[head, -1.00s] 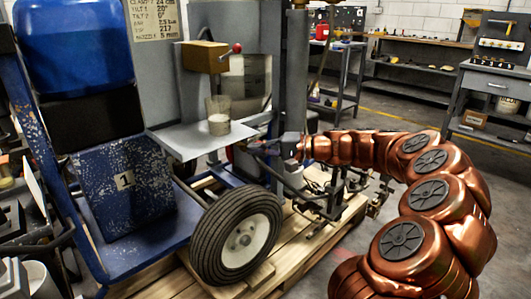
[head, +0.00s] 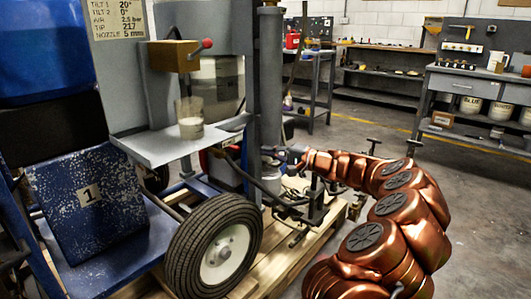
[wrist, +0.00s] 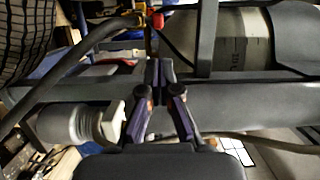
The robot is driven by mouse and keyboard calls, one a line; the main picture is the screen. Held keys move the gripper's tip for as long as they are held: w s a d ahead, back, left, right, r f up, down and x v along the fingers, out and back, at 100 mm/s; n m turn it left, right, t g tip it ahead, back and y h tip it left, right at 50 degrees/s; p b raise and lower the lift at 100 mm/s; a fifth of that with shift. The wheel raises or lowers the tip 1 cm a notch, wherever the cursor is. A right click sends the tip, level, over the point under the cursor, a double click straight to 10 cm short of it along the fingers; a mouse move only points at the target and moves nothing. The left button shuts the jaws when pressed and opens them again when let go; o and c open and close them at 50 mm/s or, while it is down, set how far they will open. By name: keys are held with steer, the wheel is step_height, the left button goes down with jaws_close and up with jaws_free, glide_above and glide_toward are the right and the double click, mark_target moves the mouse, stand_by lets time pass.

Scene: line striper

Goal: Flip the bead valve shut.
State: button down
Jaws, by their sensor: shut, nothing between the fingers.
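A brass-coloured block (head: 174,56) with a short lever ending in a red knob (head: 207,43) is mounted on the grey panel in the head view. It looks like the bead valve; the lever points right and slightly up. My gripper (head: 268,152) is low, right of the shelf and in front of the grey post, well away from the lever. In the wrist view my gripper (wrist: 160,72) is shut and empty, in front of a dark horizontal bar. A small yellow-and-red fitting (wrist: 150,20) shows beyond; I cannot tell whether it is the valve.
A black tyre (head: 212,247) and wooden pallet (head: 285,262) are below my arm. In the wrist view a dark hose (wrist: 65,65) crosses the left side. Open floor lies at right.

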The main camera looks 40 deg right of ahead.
mark_target(228, 145)
steer(key=b+x, duration=0.2)
steer(key=x, duration=0.6)
